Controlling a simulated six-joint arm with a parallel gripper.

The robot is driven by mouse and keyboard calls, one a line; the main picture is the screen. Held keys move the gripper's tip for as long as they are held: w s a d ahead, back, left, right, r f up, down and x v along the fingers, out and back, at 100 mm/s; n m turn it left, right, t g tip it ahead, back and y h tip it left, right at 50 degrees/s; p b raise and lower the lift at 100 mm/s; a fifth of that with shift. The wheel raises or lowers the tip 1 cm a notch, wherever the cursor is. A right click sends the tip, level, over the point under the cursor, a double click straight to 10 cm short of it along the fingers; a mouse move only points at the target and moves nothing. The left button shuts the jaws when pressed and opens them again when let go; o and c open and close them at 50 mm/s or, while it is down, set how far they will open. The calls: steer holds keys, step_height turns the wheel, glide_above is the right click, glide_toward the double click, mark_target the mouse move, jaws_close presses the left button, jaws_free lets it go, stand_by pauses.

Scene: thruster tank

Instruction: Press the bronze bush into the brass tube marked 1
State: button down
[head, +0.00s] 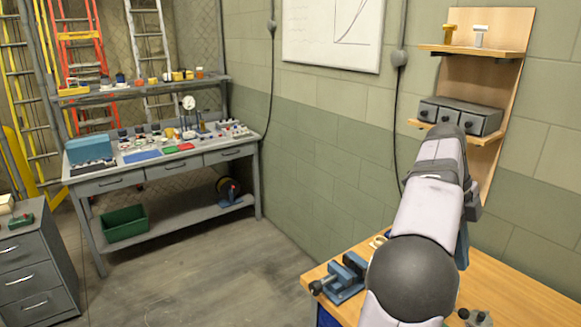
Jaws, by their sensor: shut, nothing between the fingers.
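I cannot make out the bronze bush or a brass tube marked 1 in the head view. My arm rises over the wooden bench (530,294) at the right and hides part of its top. My gripper is not visible; the arm's own links block the view behind them. A small tan ring-shaped thing lies on the bench just left of my arm, partly hidden and too small to identify.
A blue-grey vise (345,277) sits at the bench's left edge. A cluttered grey workbench (110,181) stands at the left. The floor between is clear.

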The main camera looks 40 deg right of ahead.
steer(key=w+d+f+n+t+h, duration=0.2)
steer(key=w+d+f+n, duration=0.15)
steer(key=n, duration=0.85)
steer(key=w+a+f+n+y, duration=0.1)
steer(key=a+f+n, duration=0.25)
steer(key=f, duration=0.25)
steer(key=w+a+f+n+y, duration=0.1)
steer(key=a+f+n, duration=0.2)
steer(key=f+n, duration=0.3)
steer(key=w+a+f+n+y, duration=0.1)
steer(key=a+f+n, duration=0.15)
steer(key=a, duration=0.45)
steer(key=w+a+f+n+t, duration=0.1)
steer(key=a+f, duration=0.2)
steer(key=a, duration=0.3)
steer(key=w+a+f+n+y, duration=0.1)
steer(key=w+a+f, duration=0.15)
steer(key=a, duration=0.45)
steer(key=a+n, duration=0.9)
steer(key=a, duration=1.3)
steer(key=shift+a, duration=0.25)
